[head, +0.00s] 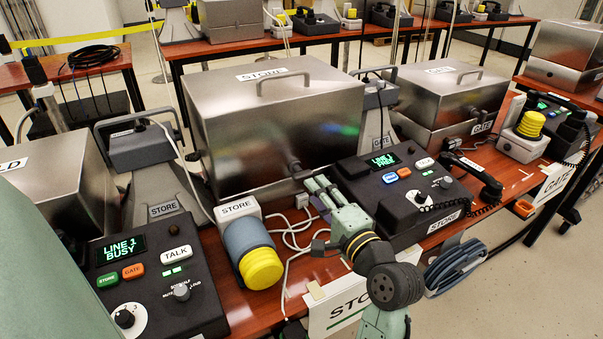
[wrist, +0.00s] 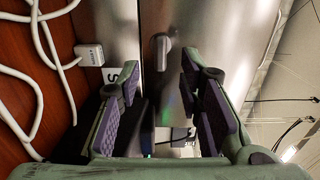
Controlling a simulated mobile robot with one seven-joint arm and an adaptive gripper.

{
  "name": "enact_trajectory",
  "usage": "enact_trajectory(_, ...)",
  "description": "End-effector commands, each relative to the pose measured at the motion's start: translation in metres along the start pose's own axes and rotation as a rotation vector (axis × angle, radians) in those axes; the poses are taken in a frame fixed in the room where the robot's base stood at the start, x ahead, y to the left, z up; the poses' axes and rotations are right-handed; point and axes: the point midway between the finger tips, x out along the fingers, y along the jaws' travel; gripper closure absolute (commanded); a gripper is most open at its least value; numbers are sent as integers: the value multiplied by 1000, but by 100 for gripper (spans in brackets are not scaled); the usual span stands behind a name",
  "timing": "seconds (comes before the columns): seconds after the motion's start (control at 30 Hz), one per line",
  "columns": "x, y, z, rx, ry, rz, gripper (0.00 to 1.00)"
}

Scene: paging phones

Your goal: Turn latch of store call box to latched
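The store call box (head: 255,110) is a brushed metal box with a lid handle and a STORE label, in the middle of the head view. Its latch (head: 294,166) is a small dark knob low on the front face. In the wrist view the latch (wrist: 161,51) is a grey oblong knob, its long side running parallel to the nearby seam. My gripper (head: 319,187) is just right of and below the latch in the head view. In the wrist view my gripper (wrist: 160,88) is open and empty, its padded fingers apart, with the latch beyond the gap between them. I see no contact.
A phone console (head: 400,190) with a handset stands close right of my gripper. White cables (head: 292,235) lie on the red-brown table below. Another metal box (head: 450,95) marked GATE stands further right.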

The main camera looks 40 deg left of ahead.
Motion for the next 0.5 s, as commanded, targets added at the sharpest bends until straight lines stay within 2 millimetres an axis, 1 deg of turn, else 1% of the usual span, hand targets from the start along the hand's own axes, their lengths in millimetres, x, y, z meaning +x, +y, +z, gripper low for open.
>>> enact_trajectory(0.03,11,-2,1,1,-3,0,67)
enact_trajectory(0.2,43,-3,1,-2,-3,-1,67)
enact_trajectory(0.33,61,-2,0,-2,0,-1,67)
enact_trajectory(0.5,73,-1,0,-3,1,-1,67)
